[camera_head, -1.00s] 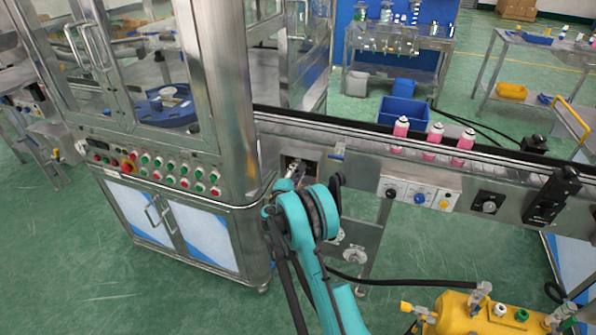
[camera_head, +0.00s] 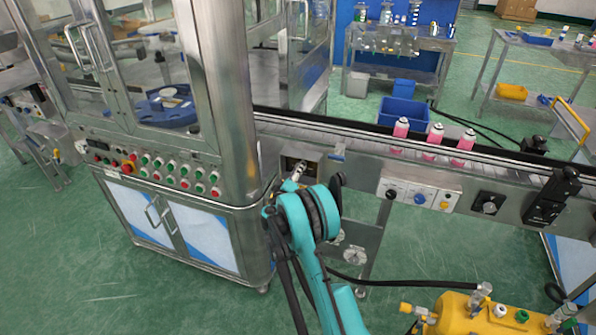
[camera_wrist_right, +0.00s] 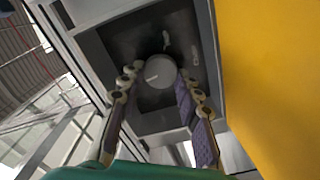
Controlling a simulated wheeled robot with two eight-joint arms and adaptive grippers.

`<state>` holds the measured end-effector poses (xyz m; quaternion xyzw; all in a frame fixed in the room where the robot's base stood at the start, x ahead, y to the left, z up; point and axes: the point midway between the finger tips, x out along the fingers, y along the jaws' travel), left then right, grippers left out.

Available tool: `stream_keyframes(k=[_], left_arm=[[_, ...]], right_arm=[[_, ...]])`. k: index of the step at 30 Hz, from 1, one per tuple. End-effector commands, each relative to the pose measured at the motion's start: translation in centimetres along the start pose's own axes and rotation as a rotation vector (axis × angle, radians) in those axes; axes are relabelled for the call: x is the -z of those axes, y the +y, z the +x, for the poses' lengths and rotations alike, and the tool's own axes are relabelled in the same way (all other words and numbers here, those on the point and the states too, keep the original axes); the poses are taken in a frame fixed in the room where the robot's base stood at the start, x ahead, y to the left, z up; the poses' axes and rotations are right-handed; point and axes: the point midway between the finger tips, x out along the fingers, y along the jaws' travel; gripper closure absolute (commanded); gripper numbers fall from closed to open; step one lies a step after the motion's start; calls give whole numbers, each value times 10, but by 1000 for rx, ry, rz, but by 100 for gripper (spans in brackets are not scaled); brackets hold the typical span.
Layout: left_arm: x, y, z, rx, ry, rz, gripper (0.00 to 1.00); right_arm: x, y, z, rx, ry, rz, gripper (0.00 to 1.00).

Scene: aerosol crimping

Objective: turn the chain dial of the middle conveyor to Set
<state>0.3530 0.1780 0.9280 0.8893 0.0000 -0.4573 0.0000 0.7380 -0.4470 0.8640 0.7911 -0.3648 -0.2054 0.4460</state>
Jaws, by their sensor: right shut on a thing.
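In the right wrist view, a round grey dial (camera_wrist_right: 160,71) sits on a dark square plate, with a small white mark above it and white lettering to its right. My right gripper (camera_wrist_right: 159,82) has one finger on each side of the dial and is shut on it. In the head view, my right gripper (camera_head: 299,171) reaches into a square recess (camera_head: 313,157) in the conveyor's side, beside the cabinet. The dial cannot be made out there. My left gripper is not in view.
Several pink-filled bottles stand on the conveyor (camera_head: 345,130) to the right. A button box (camera_head: 419,194) and a black knob plate (camera_head: 489,203) are on its side. The steel cabinet (camera_head: 190,228) stands close left. A yellow machine (camera_head: 470,318) is at the lower right.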

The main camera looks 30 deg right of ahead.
Motion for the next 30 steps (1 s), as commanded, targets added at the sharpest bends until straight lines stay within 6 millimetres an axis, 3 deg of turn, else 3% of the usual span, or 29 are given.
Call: stream_keyframes(k=[9, 24, 25, 27, 30], left_arm=[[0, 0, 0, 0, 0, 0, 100], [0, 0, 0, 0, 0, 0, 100], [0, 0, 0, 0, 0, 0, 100], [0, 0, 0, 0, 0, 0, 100], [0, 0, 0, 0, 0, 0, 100]], right_arm=[[-1, 0, -1, 1, -2, 112, 96], [-1, 0, -1, 1, -2, 132, 96], [-1, 0, -1, 1, -2, 132, 64], [-1, 0, -1, 1, -2, 131, 46], [-1, 0, 0, 1, -1, 131, 46]])
